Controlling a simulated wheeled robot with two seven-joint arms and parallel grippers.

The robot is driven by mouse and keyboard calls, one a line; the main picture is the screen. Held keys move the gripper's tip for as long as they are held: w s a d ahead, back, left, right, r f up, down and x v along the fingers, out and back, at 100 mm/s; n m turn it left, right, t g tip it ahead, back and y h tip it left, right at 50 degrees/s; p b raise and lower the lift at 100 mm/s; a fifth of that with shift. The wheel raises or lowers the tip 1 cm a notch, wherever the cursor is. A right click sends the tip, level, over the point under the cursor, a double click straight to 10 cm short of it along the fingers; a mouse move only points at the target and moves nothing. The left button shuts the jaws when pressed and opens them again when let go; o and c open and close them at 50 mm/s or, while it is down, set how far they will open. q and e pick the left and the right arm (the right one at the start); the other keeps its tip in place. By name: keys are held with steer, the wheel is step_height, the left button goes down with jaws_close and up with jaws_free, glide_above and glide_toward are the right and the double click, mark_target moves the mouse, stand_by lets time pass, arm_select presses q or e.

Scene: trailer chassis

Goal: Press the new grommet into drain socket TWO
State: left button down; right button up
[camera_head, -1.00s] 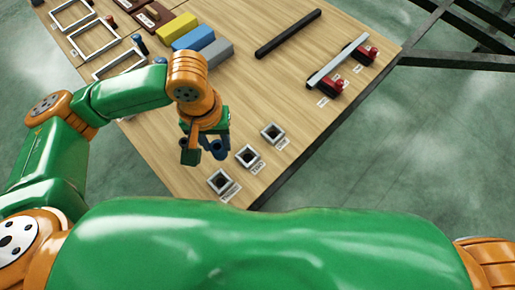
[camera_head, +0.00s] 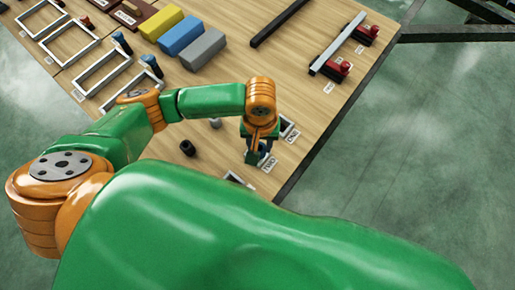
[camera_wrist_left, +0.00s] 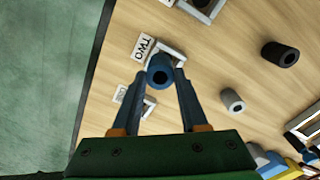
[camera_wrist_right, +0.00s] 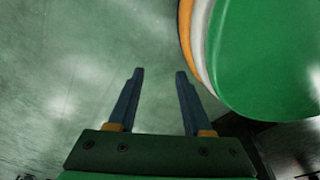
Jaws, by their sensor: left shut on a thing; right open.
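My left gripper (camera_wrist_left: 160,78) is shut on a blue cylindrical grommet (camera_wrist_left: 159,72) with a dark hole. Drain socket TWO (camera_wrist_left: 176,56), a grey square frame beside its TWO label (camera_wrist_left: 145,47), lies just beyond the grommet in the left wrist view. The grommet overlaps the socket's near side there; I cannot tell whether they touch. In the head view my left gripper (camera_head: 256,156) hides most of this socket, and its label (camera_head: 268,165) shows beside it. My right gripper (camera_wrist_right: 158,75) is open and empty, with the green floor behind it.
One socket (camera_head: 289,126) lies to the right, another (camera_head: 238,179) nearer my body. A black cylinder (camera_head: 187,148) and a grey one (camera_head: 215,123) stand left of the gripper. Coloured blocks (camera_head: 181,36) and a dark bar (camera_head: 278,22) lie farther back. The table edge is close on the right.

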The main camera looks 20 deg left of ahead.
arm_select(q)
steer(key=shift+w+a+f, duration=0.25)
steer(key=shift+w+f, duration=0.05)
steer(key=shift+f, duration=0.3)
steer(key=f, duration=0.1)
steer(key=f+b, duration=0.1)
steer(key=b, duration=0.1)
steer(key=shift+w+a+f, duration=0.3)
steer(key=shift+f, duration=0.1)
steer(key=shift+f+b, duration=0.35)
steer(key=shift+f, duration=0.3)
steer(key=shift+r, duration=0.1)
arm_select(e)
steer(key=shift+w+d+f, duration=0.25)
steer(key=shift+w+f, duration=0.3)
steer(key=shift+w, duration=0.05)
steer(key=shift+w+d+f, duration=0.2)
steer(key=shift+w+f, duration=0.35)
arm_select(q)
steer(key=shift+c, duration=2.2)
jaws_free()
arm_select(e)
steer(key=shift+s, duration=0.1)
